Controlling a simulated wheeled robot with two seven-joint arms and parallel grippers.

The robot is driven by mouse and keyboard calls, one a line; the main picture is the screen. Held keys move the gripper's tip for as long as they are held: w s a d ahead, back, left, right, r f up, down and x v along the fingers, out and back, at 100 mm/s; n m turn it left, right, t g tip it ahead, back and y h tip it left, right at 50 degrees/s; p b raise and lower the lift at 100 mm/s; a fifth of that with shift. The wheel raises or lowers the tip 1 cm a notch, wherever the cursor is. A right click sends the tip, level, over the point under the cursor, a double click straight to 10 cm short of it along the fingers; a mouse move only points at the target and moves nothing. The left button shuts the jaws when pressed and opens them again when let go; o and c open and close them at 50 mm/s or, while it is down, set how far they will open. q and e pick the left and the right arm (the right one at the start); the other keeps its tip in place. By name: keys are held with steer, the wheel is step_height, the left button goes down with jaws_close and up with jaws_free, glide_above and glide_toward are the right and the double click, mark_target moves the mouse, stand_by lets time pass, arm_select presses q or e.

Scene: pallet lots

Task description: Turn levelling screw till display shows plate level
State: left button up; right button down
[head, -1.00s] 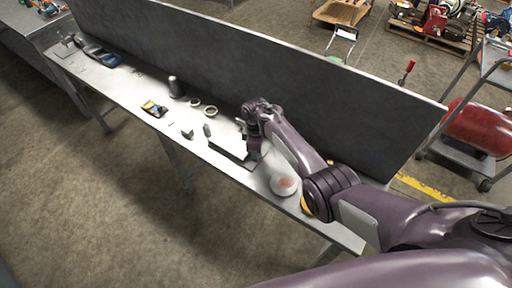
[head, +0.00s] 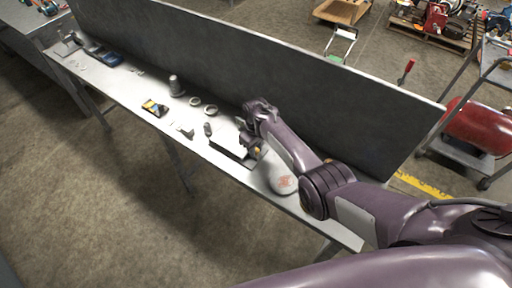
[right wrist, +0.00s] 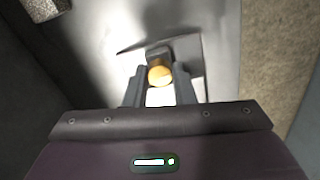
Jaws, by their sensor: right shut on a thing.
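My right gripper (head: 250,148) is over the bench beside a dark-edged flat plate (head: 228,151). In the right wrist view its two fingers (right wrist: 160,88) are shut around a small brass-coloured round knob (right wrist: 160,75), which looks like the levelling screw. The pale plate surface (right wrist: 186,52) shows around and behind the knob. A round pale disc with a reddish mark (head: 284,184) lies on the bench to the right of the gripper; I cannot tell whether it is the display. No readable display shows. My left gripper is not in view.
The narrow bench (head: 150,125) has a tall dark panel (head: 270,65) along its back. To the left stand a dark cylinder (head: 176,86), two pale rings (head: 195,101), a yellow-and-black item (head: 154,108) and small blocks. A blue item (head: 108,58) lies farther left.

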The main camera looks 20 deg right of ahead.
steer(key=shift+w+r, duration=0.1)
stand_by(0.3)
steer(key=c, duration=1.2)
jaws_free()
steer(key=shift+r, duration=3.85)
